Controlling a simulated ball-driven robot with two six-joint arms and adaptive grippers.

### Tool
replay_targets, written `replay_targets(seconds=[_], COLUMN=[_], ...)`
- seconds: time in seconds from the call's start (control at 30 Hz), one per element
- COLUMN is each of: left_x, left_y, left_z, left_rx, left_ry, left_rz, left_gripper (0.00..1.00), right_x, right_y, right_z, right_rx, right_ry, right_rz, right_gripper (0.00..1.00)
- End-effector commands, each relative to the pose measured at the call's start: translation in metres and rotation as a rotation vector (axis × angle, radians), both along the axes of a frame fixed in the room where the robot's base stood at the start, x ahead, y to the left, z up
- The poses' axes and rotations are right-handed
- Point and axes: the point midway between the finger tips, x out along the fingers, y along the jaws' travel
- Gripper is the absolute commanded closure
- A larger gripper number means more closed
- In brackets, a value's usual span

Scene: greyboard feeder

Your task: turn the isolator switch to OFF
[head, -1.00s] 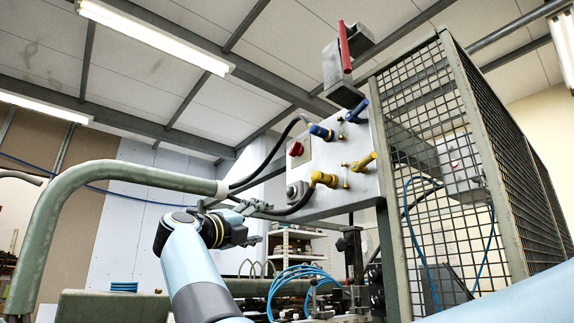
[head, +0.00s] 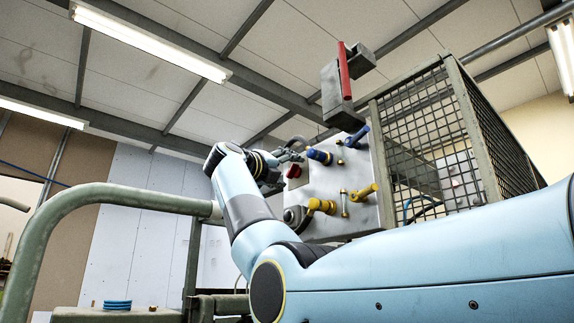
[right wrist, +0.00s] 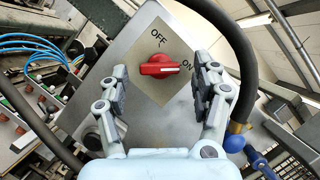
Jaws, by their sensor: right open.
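The isolator switch is a red rotary knob (right wrist: 158,66) on a beige plate (right wrist: 145,83) in the right wrist view. The plate is printed OFF at the top and ON at the right. The knob's white mark points right, toward ON. My right gripper (right wrist: 160,67) is open and empty, with one finger on each side of the knob in that view; no contact shows. In the head view the right gripper (head: 286,155) is at the upper left of the panel (head: 330,226), and the red knob (head: 293,171) shows just below it. My left gripper is not in view.
Blue-handled valves (head: 320,156) and yellow-handled valves (head: 365,191) stick out of the panel near the knob. A dark hose (right wrist: 237,55) runs close to the right finger. A mesh cage (head: 430,150) stands to the right, a green tube rail (head: 110,196) to the left.

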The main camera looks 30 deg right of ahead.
Motion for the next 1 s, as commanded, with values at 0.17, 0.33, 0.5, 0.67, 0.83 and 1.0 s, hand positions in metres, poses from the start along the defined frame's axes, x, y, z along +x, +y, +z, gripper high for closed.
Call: replay_targets(seconds=[0.17, 0.33, 0.5, 0.67, 0.83, 1.0], left_x=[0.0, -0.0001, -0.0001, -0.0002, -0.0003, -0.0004], left_y=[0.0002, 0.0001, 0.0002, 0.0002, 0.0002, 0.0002], left_z=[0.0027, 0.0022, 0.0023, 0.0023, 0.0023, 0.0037], left_rx=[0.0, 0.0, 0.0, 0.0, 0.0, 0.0], left_ry=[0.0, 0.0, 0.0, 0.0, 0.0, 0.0], left_rz=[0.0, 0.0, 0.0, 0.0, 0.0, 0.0], left_gripper=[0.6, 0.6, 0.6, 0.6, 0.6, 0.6], right_x=[0.0025, 0.0025, 0.0024, 0.0025, 0.0025, 0.0023], right_y=[-0.0062, -0.006, -0.0058, -0.0058, -0.0057, -0.0057], right_z=[0.0011, 0.0006, 0.0005, 0.0004, 0.0003, 0.0008], right_rx=[0.0, 0.0, -0.001, 0.0, 0.001, -0.001], right_ry=[0.002, 0.001, 0.002, 0.002, 0.002, 0.018], right_rz=[-0.001, 0.0, -0.001, 0.0, -0.001, -0.001], right_gripper=[0.35, 0.35, 0.54, 0.75, 0.9, 0.9])
